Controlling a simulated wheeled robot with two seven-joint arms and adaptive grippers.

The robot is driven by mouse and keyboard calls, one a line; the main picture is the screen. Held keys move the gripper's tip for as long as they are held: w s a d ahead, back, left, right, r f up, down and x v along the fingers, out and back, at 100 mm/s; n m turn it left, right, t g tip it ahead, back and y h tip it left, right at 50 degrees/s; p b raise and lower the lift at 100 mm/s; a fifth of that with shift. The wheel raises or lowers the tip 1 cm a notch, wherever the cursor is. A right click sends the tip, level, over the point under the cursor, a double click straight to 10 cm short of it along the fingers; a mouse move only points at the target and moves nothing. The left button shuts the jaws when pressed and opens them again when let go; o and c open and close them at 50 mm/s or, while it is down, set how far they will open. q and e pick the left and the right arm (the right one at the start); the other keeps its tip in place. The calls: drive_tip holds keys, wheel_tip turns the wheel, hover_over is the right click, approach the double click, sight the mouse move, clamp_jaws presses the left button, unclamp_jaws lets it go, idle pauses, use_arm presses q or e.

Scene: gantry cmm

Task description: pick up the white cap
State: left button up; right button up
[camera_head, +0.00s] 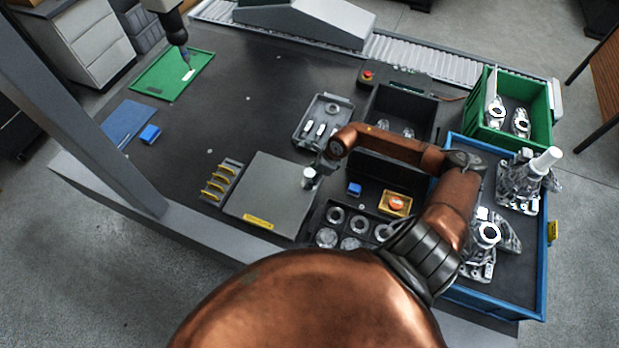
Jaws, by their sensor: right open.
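A small white-topped cylinder (309,172), which looks like the white cap, stands upright at the upper right corner of a grey plate (265,190). My right gripper (318,168) is small and dark in the view, under the end of my copper arm. It is open and right beside the white piece. I cannot tell whether its fingers are around it or touch it. My left gripper is not in view.
A blue crate (546,230) with metal castings stands at the right, a green crate (548,105) behind it. A grey tray (300,135), a black bin (430,105) and a tray of rings (320,215) surround the gripper. The table's left middle (225,120) is mostly clear.

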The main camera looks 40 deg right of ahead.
drive_tip(key=shift+w+a+f, duration=0.15)
drive_tip(key=shift+w+f, duration=0.05)
drive_tip(key=shift+f, duration=0.4)
drive_tip(key=c, duration=1)
